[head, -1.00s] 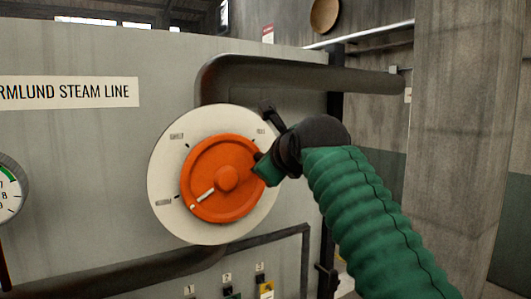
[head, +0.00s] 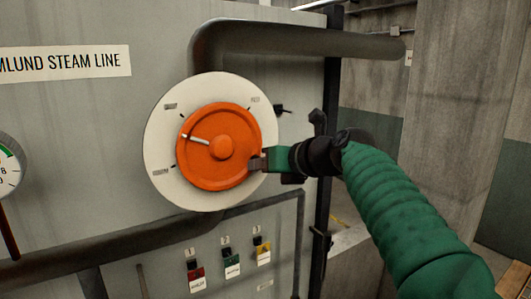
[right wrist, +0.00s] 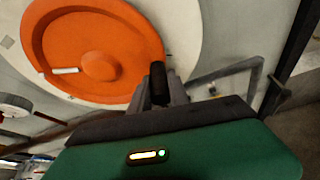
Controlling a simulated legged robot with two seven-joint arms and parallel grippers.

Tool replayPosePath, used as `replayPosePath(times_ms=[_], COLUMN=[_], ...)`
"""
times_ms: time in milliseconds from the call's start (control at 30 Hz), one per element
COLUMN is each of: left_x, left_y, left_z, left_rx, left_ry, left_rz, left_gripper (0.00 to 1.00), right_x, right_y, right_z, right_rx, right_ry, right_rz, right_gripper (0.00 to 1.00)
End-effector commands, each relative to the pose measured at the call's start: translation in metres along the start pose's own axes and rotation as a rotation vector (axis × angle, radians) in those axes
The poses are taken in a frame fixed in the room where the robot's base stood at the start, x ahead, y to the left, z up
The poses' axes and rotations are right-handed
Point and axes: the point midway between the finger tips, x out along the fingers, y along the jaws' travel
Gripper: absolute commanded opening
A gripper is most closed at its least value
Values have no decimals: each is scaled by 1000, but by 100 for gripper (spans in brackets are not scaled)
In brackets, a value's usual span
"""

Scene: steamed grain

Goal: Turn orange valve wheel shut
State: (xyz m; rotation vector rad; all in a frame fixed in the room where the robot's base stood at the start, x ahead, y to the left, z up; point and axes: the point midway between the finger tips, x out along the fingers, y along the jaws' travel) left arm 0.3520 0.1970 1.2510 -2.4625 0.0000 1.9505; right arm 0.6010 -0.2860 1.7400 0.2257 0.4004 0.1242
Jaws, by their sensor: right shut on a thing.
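The orange valve wheel (head: 215,170) is a round disc with a raised hub and a white pointer line. It sits on a white round dial plate (head: 158,130) on a grey panel. In the head view the pointer line points to the upper left. My right gripper (head: 257,162) is shut on the wheel's right rim. The exact finger contact is partly hidden there. My left gripper is not in view.
A dark pipe (head: 300,40) runs above the dial and another (head: 110,240) below it. Labelled switches (head: 232,265) sit below the dial. A gauge (head: 8,165) is at the left edge. A concrete pillar (head: 450,110) stands to the right.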

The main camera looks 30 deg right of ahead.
Motion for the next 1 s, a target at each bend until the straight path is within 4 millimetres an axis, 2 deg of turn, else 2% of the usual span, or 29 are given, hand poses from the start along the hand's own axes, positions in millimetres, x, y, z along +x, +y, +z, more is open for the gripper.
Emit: replayPosePath(times_ms=[400,1000], left_x=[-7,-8], left_y=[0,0], left_z=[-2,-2], left_rx=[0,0], left_ry=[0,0], left_rz=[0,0], left_gripper=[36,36], right_x=[9,12], right_y=[8,11], right_z=[-22,-27], right_rx=[245,308], right_ry=[5,5], right_rz=[100,127], right_gripper=[0,0])
